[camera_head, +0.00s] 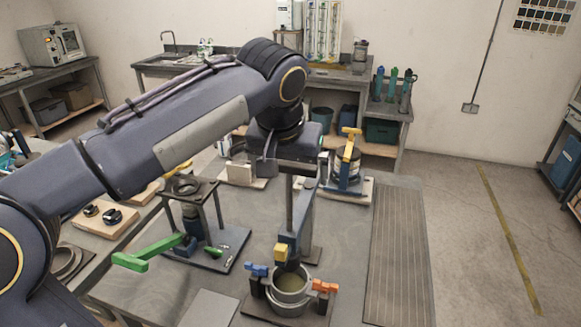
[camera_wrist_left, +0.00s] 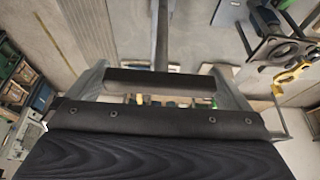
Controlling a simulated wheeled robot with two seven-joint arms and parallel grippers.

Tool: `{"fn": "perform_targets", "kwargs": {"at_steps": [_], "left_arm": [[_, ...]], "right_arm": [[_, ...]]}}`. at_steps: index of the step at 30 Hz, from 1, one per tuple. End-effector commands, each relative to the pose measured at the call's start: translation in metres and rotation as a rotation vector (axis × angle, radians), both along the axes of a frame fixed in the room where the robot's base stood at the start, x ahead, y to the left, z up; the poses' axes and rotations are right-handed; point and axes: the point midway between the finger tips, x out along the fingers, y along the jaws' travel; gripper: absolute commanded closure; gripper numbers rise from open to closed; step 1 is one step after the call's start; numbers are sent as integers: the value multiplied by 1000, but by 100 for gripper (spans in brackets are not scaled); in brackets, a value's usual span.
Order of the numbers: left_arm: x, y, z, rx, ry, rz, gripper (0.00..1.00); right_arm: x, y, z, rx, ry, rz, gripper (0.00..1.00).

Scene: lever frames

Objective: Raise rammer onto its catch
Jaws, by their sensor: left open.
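The rammer stand (camera_head: 306,215) rises from the bench in the head view, with a slim upright column. A blue-grey block with a yellow part (camera_head: 281,252) sits low on it, just above a round metal mould (camera_head: 290,285) with blue and orange clamps. I cannot tell the catch apart. My left gripper (camera_head: 288,168) is over the top of the stand and hides its upper end. In the left wrist view its jaws (camera_wrist_left: 160,72) are apart, with a grey upright post (camera_wrist_left: 160,35) beyond the gap; contact is not visible. My right gripper is not in view.
A dark stand with a green lever (camera_head: 145,254) is left of the rammer stand. A device with a yellow handle (camera_head: 348,158) stands behind, to the right. Bare bench lies between.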

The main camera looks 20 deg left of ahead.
Motion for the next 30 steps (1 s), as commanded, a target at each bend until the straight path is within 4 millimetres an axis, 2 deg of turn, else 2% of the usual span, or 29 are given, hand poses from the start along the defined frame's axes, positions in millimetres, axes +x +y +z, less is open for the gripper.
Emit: {"fn": "perform_targets", "kwargs": {"at_steps": [15,30], "left_arm": [[-28,0,67,-2,-6,-2,0],[-31,1,72,-1,-4,0,0]], "right_arm": [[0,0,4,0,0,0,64],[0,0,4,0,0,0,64]]}}
